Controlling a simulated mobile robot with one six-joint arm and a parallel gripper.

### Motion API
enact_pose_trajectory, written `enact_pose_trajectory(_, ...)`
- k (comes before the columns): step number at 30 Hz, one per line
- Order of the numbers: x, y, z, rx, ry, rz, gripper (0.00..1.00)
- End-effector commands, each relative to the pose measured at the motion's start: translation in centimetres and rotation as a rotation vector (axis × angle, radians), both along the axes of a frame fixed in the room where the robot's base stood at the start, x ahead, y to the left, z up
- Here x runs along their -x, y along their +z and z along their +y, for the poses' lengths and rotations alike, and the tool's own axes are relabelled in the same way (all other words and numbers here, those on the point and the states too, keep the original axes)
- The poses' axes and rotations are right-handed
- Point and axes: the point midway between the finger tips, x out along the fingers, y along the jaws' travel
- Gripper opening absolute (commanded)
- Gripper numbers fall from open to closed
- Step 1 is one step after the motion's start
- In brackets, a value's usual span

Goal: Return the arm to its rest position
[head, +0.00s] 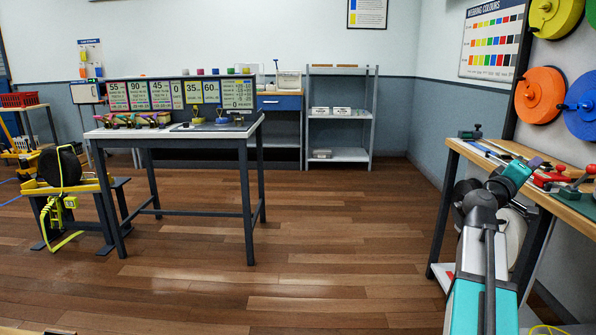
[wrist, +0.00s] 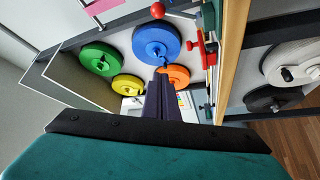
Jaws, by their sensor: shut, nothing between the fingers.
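My arm (head: 482,270) reaches from the bottom right of the head view toward the workbench on the right. My gripper (head: 535,161) is at its far end, by the bench's left edge, with a teal body. In the wrist view my gripper (wrist: 160,98) shows two dark fingers pressed together, with nothing between them. They point toward the wall of coloured reels. Whether the fingers touch anything on the bench cannot be told.
The workbench (head: 462,147) at right carries red-handled tools. Orange (head: 540,94), blue (head: 582,104) and yellow reels hang above it. White and black reels (wrist: 290,64) sit below. A table (head: 250,130) with sign cards stands at left. The wooden floor (head: 340,240) between is clear.

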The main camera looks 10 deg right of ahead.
Motion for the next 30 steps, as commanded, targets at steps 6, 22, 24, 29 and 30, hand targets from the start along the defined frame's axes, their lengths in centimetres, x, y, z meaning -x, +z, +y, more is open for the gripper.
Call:
enact_pose_trajectory(6, -5.9, -3.2, 3.0, -0.054, 0.076, 0.073, 0.00)
enact_pose_trajectory(22, -14.9, -16.3, 12.2, -0.250, 0.235, 0.219, 0.00)
enact_pose_trajectory(24, -15.5, -18.2, 13.6, -0.283, 0.250, 0.237, 0.00)
enact_pose_trajectory(29, -16.3, -22.6, 16.9, -0.363, 0.277, 0.277, 0.00)
enact_pose_trajectory(30, -16.4, -23.7, 17.7, -0.385, 0.283, 0.287, 0.00)
